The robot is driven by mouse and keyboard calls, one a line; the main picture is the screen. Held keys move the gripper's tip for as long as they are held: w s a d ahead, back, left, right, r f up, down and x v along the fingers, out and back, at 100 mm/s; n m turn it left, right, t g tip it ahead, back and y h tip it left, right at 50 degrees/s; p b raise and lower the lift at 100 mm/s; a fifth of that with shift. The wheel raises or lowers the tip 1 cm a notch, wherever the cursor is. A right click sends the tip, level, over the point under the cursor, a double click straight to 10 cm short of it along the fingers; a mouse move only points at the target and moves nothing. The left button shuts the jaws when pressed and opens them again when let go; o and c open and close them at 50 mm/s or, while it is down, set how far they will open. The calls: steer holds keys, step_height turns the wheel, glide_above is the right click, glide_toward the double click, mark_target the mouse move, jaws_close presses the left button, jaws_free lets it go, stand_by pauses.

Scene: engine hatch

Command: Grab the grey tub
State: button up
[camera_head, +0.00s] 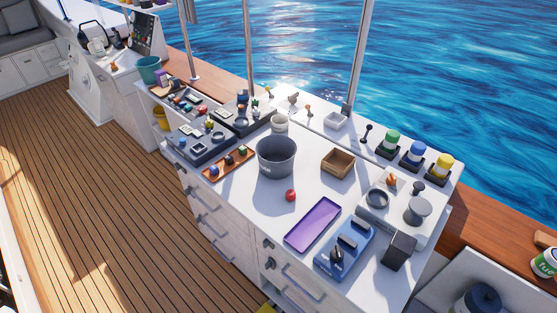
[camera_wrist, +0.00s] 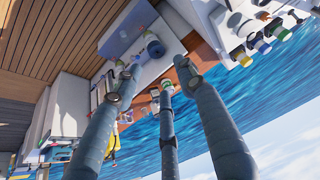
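The grey tub (camera_head: 276,158) is a dark grey, round, open-topped bucket with light lettering on its side. It stands upright on the white counter (camera_head: 318,200), left of the middle, in the head view. I cannot make it out in the wrist view. My gripper (camera_wrist: 154,76) shows only in the wrist view, with its long fingers spread apart and nothing held between them. It is open and away from the tub; its exact distance from the tub cannot be told.
Close around the tub are a white cup (camera_head: 280,123), an orange tray (camera_head: 228,171) of small items, a wooden box (camera_head: 338,163) and a red ball (camera_head: 291,195). A purple tray (camera_head: 313,223) and blue device (camera_head: 345,249) lie nearer. Bare counter surrounds the red ball.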

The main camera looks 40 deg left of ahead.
steer(key=shift+c, duration=1)
